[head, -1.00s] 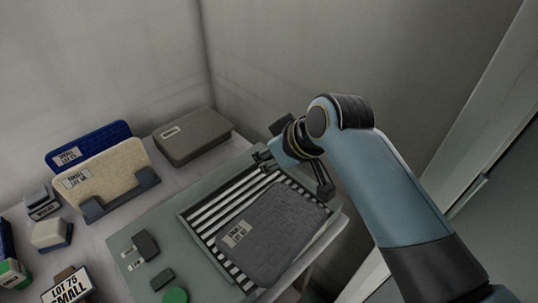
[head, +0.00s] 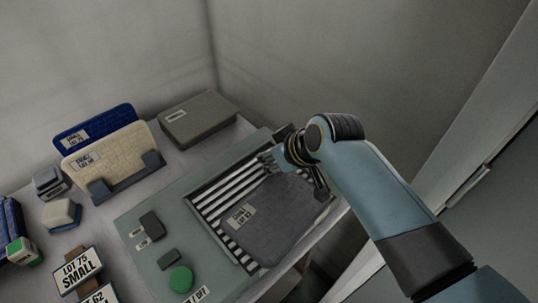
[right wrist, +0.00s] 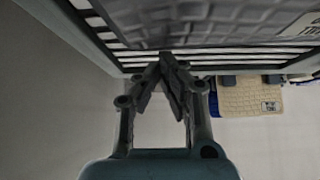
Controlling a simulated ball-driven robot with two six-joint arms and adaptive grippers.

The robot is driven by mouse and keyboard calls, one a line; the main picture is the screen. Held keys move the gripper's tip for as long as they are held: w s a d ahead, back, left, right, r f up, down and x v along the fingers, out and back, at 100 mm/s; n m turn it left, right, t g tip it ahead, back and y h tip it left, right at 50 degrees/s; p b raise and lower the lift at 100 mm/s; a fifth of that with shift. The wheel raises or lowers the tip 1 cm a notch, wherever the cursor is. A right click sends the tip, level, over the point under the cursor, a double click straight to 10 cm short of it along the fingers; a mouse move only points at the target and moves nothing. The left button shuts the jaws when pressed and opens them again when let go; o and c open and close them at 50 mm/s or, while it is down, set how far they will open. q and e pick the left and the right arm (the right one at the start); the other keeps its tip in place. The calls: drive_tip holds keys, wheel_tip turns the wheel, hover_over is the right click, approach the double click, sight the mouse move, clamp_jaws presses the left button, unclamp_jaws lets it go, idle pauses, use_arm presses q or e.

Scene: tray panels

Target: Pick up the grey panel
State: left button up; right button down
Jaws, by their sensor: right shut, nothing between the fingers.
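The grey panel (head: 272,222) is a flat, textured rectangle with a white label. It lies on the striped slatted bed of the green-grey unit (head: 140,222). My left gripper is not in view.
A blue panel (head: 85,128) and a cream panel (head: 118,148) stand in a dark holder (head: 103,190) at the left. A grey-brown box (head: 200,117) lies behind the unit. A green button (head: 181,279) is at the front. Walls close off the back.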

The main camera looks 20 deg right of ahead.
sight(277, 173)
drive_tip(key=s+p, duration=0.1)
drive_tip(key=s+d+p, duration=0.1)
drive_tip(key=s+p, duration=0.1)
drive_tip(key=shift+s+d+r, duration=0.15)
drive_tip(key=shift+d+r, duration=0.05)
drive_tip(key=shift+s+d+f+p, duration=0.1)
drive_tip(key=shift+s+d+p, duration=0.1)
drive_tip(key=shift+s+p, duration=0.3)
drive_tip(key=shift+w+f, duration=0.1)
